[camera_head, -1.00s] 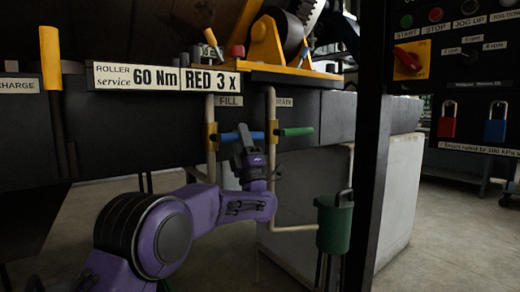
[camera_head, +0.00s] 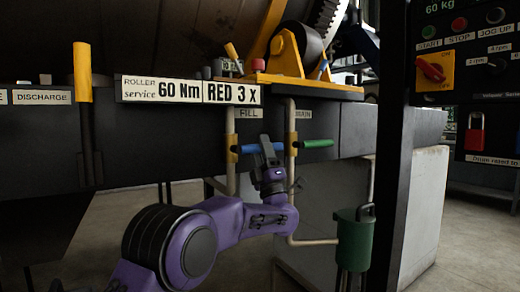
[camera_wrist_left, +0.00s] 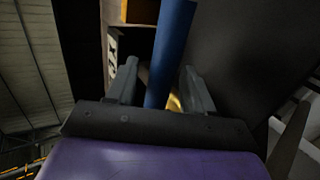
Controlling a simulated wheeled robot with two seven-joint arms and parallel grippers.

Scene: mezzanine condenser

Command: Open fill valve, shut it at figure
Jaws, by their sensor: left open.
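The fill valve has a blue lever handle (camera_head: 247,149) on a pipe with a yellow body (camera_head: 232,150), below the FILL label (camera_head: 248,113). The handle lies about level, pointing right. My left gripper (camera_head: 268,147) is at the handle's right part, its jaws apart. In the left wrist view the blue handle (camera_wrist_left: 170,50) runs between the two open fingers (camera_wrist_left: 160,88), with a visible gap at least on the right. A display reading 60 kg (camera_head: 440,7) is at the top right, partly cut off. My right gripper is out of view.
A green drain handle (camera_head: 316,143) is just right of my left gripper. A green bucket (camera_head: 354,240) hangs below right. A dark post (camera_head: 393,150) stands before the control panel (camera_head: 465,60). A yellow lever (camera_head: 83,72) rises at the left by the DISCHARGE label (camera_head: 42,97).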

